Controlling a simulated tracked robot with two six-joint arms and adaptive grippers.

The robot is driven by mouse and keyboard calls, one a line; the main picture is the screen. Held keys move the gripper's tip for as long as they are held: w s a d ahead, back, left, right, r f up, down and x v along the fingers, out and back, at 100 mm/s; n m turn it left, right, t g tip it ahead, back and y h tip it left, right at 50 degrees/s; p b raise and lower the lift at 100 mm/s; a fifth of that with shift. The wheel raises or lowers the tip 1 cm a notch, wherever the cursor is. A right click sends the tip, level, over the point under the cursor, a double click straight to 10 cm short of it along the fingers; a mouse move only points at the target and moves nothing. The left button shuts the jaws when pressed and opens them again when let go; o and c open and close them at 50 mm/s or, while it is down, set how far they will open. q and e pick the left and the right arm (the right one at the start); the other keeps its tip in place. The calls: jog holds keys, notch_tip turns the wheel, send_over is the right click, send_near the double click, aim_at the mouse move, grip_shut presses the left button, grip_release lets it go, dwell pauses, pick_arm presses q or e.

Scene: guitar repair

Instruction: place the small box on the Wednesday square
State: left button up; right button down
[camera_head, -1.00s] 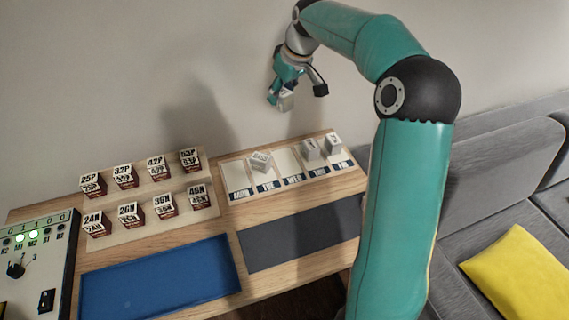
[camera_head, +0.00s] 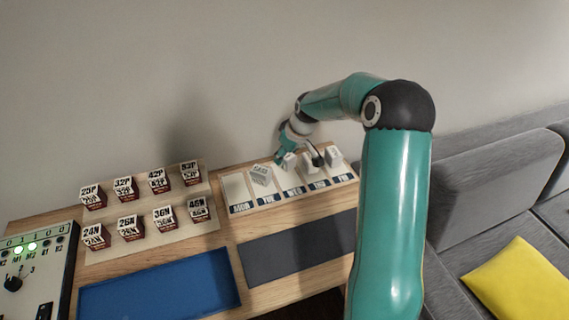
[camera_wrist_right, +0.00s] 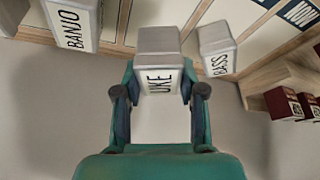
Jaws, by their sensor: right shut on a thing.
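The small white box marked UKE (camera_wrist_right: 158,40) is between the fingers of my right gripper (camera_head: 286,160), which is shut on it. In the head view the gripper and box are over the back part of the Wednesday square (camera_head: 291,178), the middle column of the day board. I cannot tell whether the box touches the board. The box marked BASS (camera_head: 260,175) stands on the Tuesday square and also shows in the wrist view (camera_wrist_right: 215,45). The box marked BANJO (camera_wrist_right: 75,22) is on the other side of the held box. My left gripper is not in view.
A white box (camera_head: 333,155) stands on the Friday square. Several dark red boxes with white labels stand on a rack (camera_head: 145,195) at left. A blue tray (camera_head: 160,280) and a dark grey mat (camera_head: 298,248) lie in front. A control panel (camera_head: 35,270) is at far left.

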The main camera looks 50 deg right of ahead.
aim_at(285, 163)
notch_tip(285, 163, down, 4)
jog(key=shift+r, duration=0.25)
jog(key=shift+f, duration=0.15)
jog(key=c, duration=1)
grip_release()
jog(key=shift+o, duration=0.2)
